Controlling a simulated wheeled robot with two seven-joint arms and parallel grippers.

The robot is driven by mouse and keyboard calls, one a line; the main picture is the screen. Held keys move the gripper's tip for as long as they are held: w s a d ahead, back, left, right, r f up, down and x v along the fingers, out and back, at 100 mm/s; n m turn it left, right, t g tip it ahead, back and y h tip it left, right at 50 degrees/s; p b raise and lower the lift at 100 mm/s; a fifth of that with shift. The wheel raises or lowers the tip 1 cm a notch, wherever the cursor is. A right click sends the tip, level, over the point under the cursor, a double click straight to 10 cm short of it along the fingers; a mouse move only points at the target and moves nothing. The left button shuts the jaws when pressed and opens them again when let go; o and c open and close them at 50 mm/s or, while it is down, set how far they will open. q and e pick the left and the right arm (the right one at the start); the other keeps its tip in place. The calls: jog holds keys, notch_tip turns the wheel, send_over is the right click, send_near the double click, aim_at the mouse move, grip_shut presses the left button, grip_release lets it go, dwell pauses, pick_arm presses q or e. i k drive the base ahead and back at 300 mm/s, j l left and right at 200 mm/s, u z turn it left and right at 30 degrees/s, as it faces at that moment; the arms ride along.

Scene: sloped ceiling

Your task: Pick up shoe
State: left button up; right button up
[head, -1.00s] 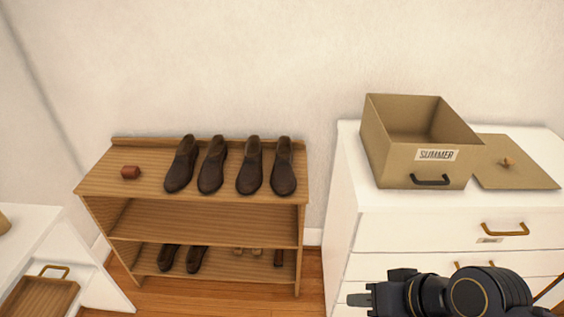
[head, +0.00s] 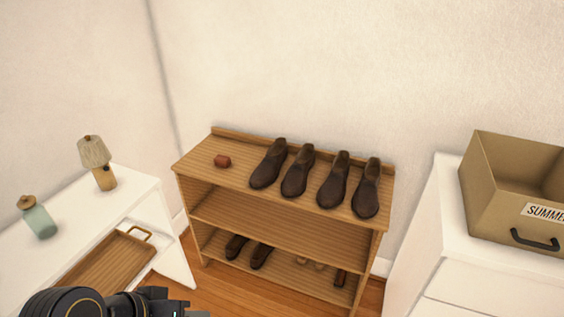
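Several dark brown shoes stand in a row on the top of a wooden shoe rack, among them the leftmost shoe (head: 268,165), a second shoe (head: 297,172), a third shoe (head: 334,181) and the rightmost shoe (head: 367,189). The rack (head: 283,216) stands against the wall. More dark shoes (head: 249,250) sit on its bottom shelf, partly shaded. My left gripper (head: 195,314) is at the bottom edge, cut off by the frame, below and left of the rack and apart from the shoes. Its fingers are too little shown to tell their opening. My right gripper is out of view.
A small red-brown object (head: 222,161) lies on the rack's top left. A white dresser (head: 437,215) bears a box labelled SUMMER (head: 496,200) at right. The rack's middle shelf is empty.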

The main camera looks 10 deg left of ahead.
aim_at(267, 172)
jog(key=i+l+u, duration=0.2)
jog(key=i, duration=1.1)
jog(key=j, duration=0.1)
